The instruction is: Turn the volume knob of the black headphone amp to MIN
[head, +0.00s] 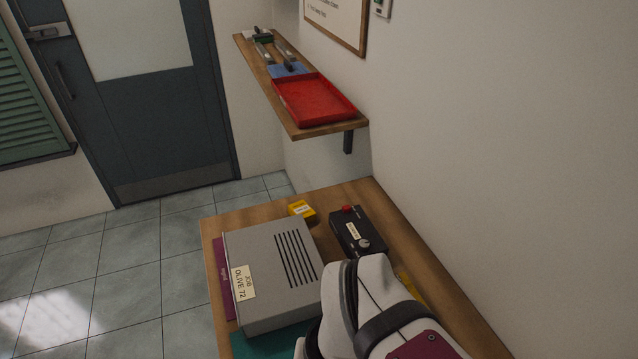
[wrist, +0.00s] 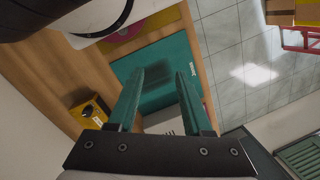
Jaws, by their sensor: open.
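The black headphone amp (head: 352,224) sits on the wooden table right of the grey box in the head view. On its top are a silver round knob (head: 364,244), a pale label and a red button (head: 347,210). The knob's pointer and any MIN mark are too small to read. My gripper (wrist: 158,75) shows in the wrist view with two green fingers apart and nothing between them. It is above the table, over a teal mat (wrist: 150,58). My white arm hides the gripper in the head view. I cannot make out the amp in the wrist view.
A large grey box (head: 265,270) labelled "OLIVE 72" stands left of the amp. A small yellow box (head: 301,209) is behind. A yellow thing with a black round part (wrist: 88,111) shows in the wrist view. A shelf with a red tray (head: 313,99) hangs on the right wall.

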